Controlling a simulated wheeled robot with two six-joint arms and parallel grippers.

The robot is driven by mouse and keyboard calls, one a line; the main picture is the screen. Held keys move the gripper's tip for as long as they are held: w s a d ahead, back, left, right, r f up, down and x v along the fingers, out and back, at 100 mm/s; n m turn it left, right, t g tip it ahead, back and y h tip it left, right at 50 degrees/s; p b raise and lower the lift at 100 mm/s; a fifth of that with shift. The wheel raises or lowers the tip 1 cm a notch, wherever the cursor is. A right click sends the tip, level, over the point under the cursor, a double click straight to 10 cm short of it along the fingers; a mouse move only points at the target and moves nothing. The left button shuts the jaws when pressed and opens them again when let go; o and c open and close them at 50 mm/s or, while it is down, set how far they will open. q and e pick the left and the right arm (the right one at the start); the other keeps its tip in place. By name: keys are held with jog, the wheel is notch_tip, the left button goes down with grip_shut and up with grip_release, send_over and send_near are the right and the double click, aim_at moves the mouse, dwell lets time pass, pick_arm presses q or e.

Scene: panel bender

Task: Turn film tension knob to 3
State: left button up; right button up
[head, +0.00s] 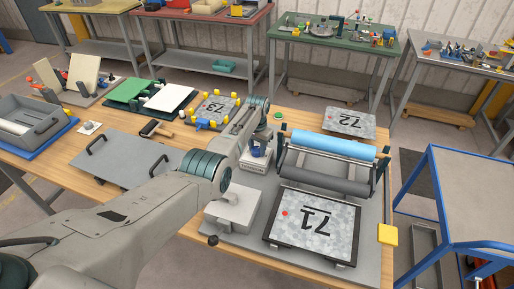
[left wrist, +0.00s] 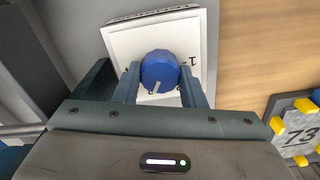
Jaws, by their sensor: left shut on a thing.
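The film tension knob (left wrist: 159,68) is blue and round, on a white dial plate (left wrist: 130,38) in the left wrist view. A pale pointer line shows on the knob's lower part, towards the bottom of the picture. A "1" is readable right of the knob; other dial marks are mostly hidden. My left gripper (left wrist: 160,84) is shut on the knob, one finger on each side. In the head view the left gripper (head: 259,141) comes down over the knob's small box (head: 254,162), beside the film machine. My right gripper is not in view.
The blue film roll (head: 335,143) and a dark roller (head: 325,177) stand right of the knob. Panel 71 (head: 312,224) lies in front, beside a grey block (head: 233,209). A grey plate with handles (head: 125,160) lies left, panel 73 (head: 216,107) behind, and a blue cart (head: 470,190) right.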

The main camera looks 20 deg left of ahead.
aim_at(257, 149)
pick_arm(q)
jog(key=shift+w+r, duration=0.1)
jog(key=shift+r, duration=0.05)
jog(key=o, duration=1)
notch_tip(257, 149, up, 11)
jog(key=b, duration=0.2)
jog(key=shift+f, duration=0.2)
